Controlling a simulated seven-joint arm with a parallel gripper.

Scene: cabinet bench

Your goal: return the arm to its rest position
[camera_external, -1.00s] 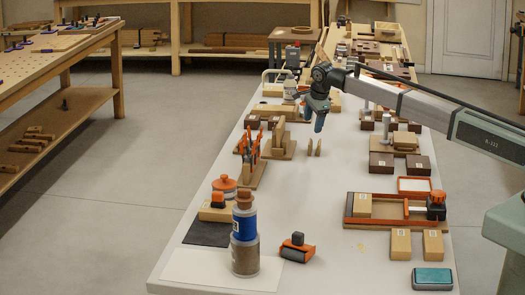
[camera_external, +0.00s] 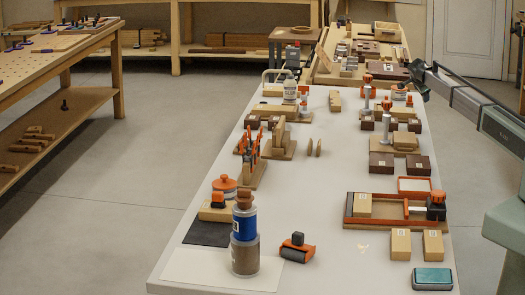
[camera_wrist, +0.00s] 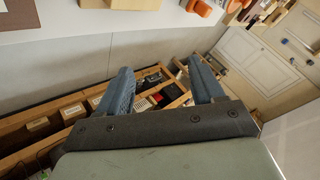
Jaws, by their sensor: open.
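My gripper (camera_wrist: 162,88) shows in the wrist view with its two blue fingers spread wide apart and nothing between them. Past the fingers I see wooden shelving with boxes, the floor and a pale door. In the external view my arm is at the right edge, folded back beside the long white bench (camera_external: 330,190).
A pegboard workbench (camera_external: 50,45) stands at the left.

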